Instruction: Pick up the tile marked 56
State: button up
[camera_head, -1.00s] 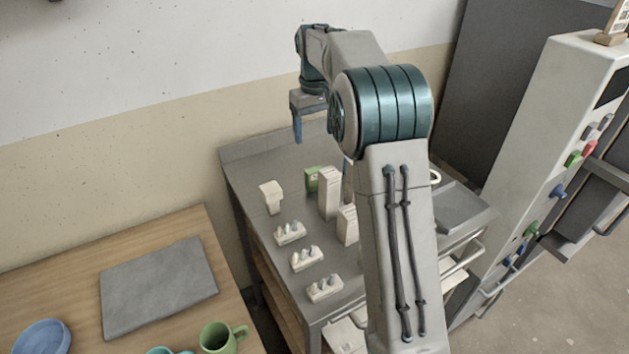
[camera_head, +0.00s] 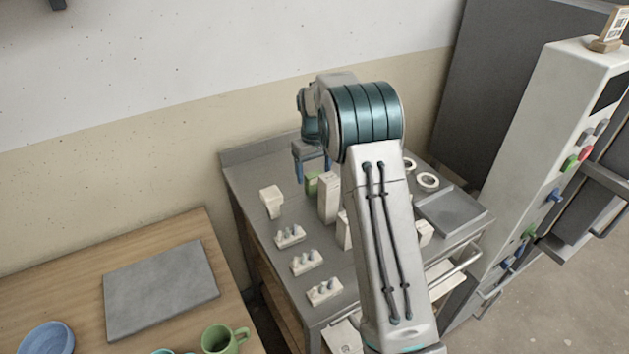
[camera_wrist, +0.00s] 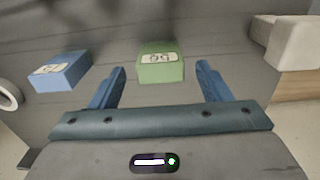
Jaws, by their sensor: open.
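A green block-like tile (camera_wrist: 161,68) lies on the grey table, with a white label on its top face. The label's two digits are small and appear turned round; they may be 56, but I cannot read them surely. The tile shows partly in the head view (camera_head: 311,184), below my gripper (camera_head: 312,170). In the wrist view my gripper (camera_wrist: 161,82) is open and empty, one blue finger on each side of the tile's image, not touching it. A blue labelled tile (camera_wrist: 61,72) lies to the left in the wrist view.
A tall cream block (camera_head: 328,198) stands close beside the green tile. A cream T-shaped piece (camera_head: 271,200) and pegged racks (camera_head: 290,237) stand further left and forward. White rings (camera_head: 427,181) and a grey tray (camera_head: 450,212) are to the right. My arm hides the table's middle.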

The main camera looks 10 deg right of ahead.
jog(key=shift+f, duration=0.9)
jog(key=shift+c, duration=0.3)
jog(key=c, duration=1.1)
